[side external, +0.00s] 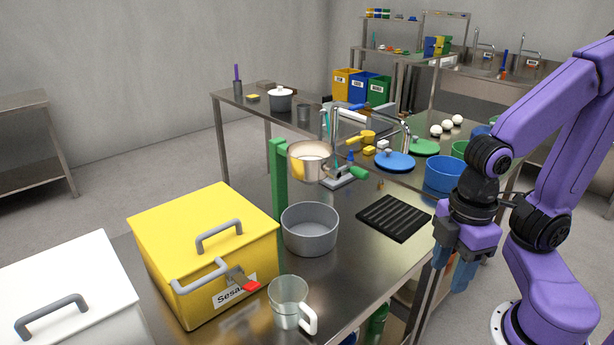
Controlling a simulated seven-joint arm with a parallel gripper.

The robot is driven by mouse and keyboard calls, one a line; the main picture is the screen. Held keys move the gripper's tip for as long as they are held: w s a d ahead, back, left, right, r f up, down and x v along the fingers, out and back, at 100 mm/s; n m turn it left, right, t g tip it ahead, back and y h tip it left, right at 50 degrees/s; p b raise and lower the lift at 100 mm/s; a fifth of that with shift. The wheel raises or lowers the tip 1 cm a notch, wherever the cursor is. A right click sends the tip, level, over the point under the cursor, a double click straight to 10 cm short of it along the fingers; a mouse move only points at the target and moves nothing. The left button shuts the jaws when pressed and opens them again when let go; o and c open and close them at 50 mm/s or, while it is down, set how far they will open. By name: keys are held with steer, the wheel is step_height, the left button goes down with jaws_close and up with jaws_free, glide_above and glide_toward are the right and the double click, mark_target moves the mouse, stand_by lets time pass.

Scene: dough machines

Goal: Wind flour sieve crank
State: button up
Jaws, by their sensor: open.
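The flour sieve (310,163) is a metal drum with pale flour in its top and a yellow part at its front left. It is held beside a green upright post (279,180), above a grey round pan (310,232). A green knob (358,173), which looks like the crank grip, sits at the right of the sieve; its link to the drum is hard to make out. My gripper (460,280) points down with blue fingers at the right, beyond the table's right edge. It is open, empty and well apart from the sieve and crank.
A black ridged tray (394,217) lies between the sieve and my gripper. A yellow Sesame bin (205,245) and a clear jug (288,302) stand in front. Bare metal table (365,262) shows right of the pan.

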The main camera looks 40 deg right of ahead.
steer(key=w+a+m+g+y, duration=0.2)
steer(key=w+a+m+y, duration=0.2)
steer(key=w+m+y, duration=0.95)
steer(key=m+t+h, duration=0.8)
steer(key=m+t, duration=0.5)
steer(key=t, duration=0.6)
glide_toward(367, 176)
steer(key=shift+x, duration=4.3)
